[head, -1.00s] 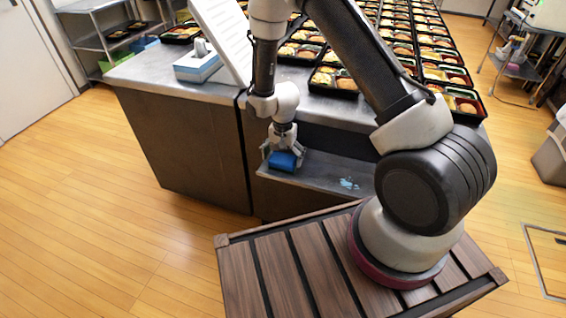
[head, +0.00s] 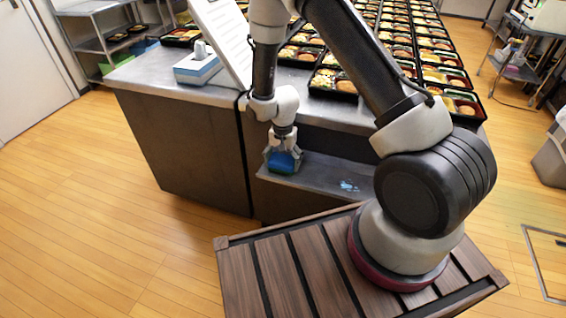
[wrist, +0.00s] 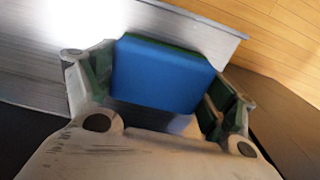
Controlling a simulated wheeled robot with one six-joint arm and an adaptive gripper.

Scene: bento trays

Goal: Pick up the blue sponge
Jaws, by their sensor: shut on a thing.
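The blue sponge (head: 284,163) is between the fingers of my gripper (head: 282,160), over the left part of the metal shelf. In the wrist view the sponge (wrist: 163,74) shows a broad blue face with a thin dark green edge along its far side. The fingers of my gripper (wrist: 160,95) stand at its left and right sides, shut on it. Whether the sponge touches the shelf or hangs just above it I cannot tell.
Wooden floor (head: 110,200) lies open at left.

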